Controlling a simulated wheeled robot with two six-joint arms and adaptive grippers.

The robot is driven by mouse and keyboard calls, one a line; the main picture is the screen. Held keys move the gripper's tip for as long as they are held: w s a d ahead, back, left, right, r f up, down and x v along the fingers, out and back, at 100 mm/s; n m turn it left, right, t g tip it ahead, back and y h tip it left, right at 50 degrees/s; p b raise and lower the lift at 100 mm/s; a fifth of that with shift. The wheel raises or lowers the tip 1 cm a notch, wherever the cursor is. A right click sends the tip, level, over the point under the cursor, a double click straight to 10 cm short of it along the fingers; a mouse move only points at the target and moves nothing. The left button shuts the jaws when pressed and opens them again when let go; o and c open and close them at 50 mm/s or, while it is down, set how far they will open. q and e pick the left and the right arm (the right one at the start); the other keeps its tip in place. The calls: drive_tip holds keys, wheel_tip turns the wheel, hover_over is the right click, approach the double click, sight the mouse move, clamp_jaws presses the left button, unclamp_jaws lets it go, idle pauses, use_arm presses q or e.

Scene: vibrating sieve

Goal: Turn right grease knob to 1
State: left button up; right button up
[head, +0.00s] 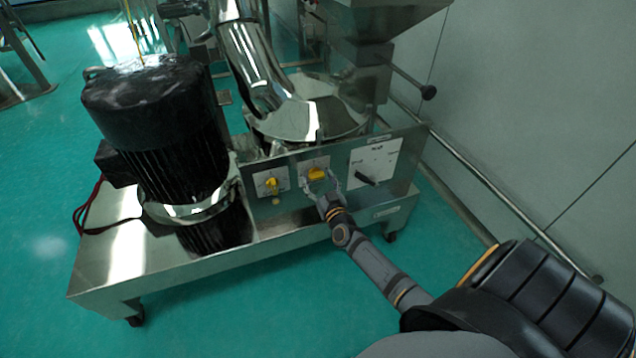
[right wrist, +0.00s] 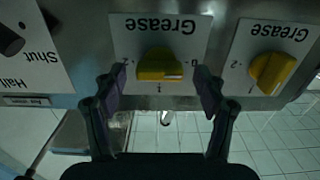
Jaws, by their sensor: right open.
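The right grease knob (head: 316,174) is yellow and sits on a white plate on the machine's front panel. In the right wrist view, which is upside down, this knob (right wrist: 160,66) lies with its bar horizontal between the 2 and 0 marks. The 1 mark is below it there. My right gripper (head: 321,187) is at the panel, open, with its fingers (right wrist: 162,82) on either side of the knob and visible gaps to it. The left grease knob (head: 271,184) also shows in the right wrist view (right wrist: 271,72). My left gripper is out of view.
A black switch (head: 366,180) on a white plate is right of the knobs in the head view. A large black motor (head: 155,125) stands on the machine's left side. A wall rail (head: 500,200) runs along the right. Green floor is clear in front.

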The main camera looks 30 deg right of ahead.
drive_tip(key=shift+w, duration=0.25)
drive_tip(key=shift+c, duration=0.2)
drive_tip(key=c, duration=1.1)
